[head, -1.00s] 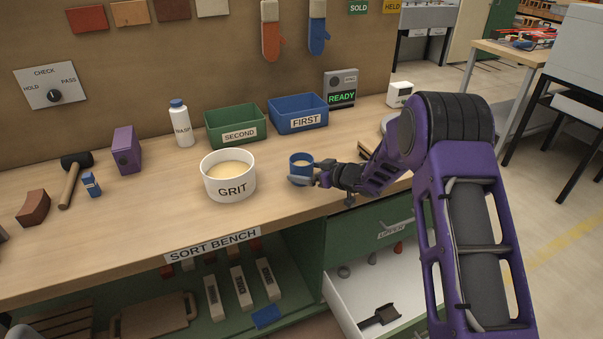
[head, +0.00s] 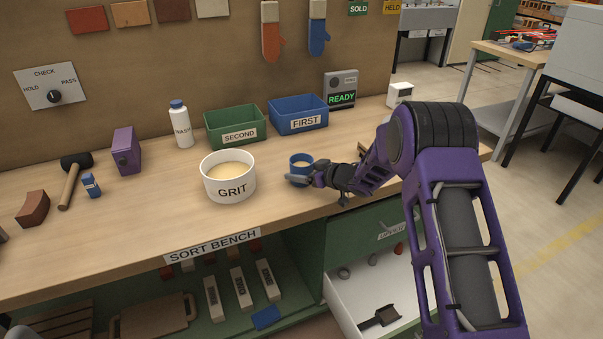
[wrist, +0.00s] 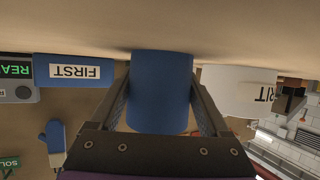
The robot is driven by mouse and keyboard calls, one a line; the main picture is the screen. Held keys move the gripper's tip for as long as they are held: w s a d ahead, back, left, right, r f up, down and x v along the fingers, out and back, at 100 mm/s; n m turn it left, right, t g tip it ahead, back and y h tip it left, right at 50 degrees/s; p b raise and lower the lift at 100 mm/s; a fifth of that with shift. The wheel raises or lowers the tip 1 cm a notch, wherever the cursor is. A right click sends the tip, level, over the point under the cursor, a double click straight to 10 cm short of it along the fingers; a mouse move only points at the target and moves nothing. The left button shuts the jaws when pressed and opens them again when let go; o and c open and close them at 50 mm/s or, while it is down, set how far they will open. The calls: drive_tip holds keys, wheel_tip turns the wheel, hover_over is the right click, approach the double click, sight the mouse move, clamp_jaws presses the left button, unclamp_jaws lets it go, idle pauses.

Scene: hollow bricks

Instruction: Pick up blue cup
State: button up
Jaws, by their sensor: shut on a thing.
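The blue cup (head: 301,162) is upright on the bench, just right of the white GRIT tub, with pale contents showing inside its rim. My gripper (head: 300,178) reaches it from the right and is shut on it. In the wrist view, which is upside down, the blue cup (wrist: 160,90) fills the space between the two fingers of my gripper (wrist: 160,105), one on each side. I cannot tell whether the cup's base touches the bench top.
The GRIT tub (head: 228,180) stands close left of the cup. The green SECOND bin (head: 236,136) and blue FIRST bin (head: 300,124) are behind. Below the bench (head: 120,225), a drawer (head: 375,285) is open. Bare bench top lies in front of the tub.

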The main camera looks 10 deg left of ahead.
drive_tip(key=shift+r, duration=0.1)
wheel_tip(320, 180, up, 10)
drive_tip(key=p, duration=0.1)
drive_tip(key=shift+p, duration=0.4)
